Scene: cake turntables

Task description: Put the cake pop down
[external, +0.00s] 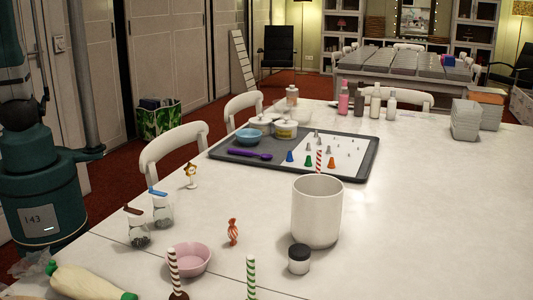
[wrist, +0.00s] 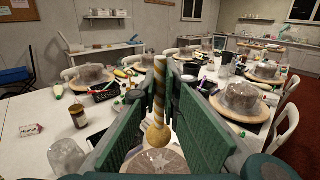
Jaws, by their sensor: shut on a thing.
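In the wrist view my gripper (wrist: 161,88) has two green-padded fingers and is shut on a cake pop (wrist: 158,135). The cake pop has a golden ball and a twisted gold-and-pale stick. The stick rises between the fingers, and the ball hangs at its lower end. A clear dome (wrist: 150,163) shows below the ball. I cannot tell how far apart they are. Neither my gripper nor the held cake pop shows in the external view.
In the external view a white cup (external: 317,215), a pink bowl (external: 188,260) and a black-lidded jar (external: 299,262) stand on the white table (external: 420,210). A grey tray (external: 225,165) lies behind. Table to the right is clear. The wrist view shows several domed turntables (wrist: 240,100).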

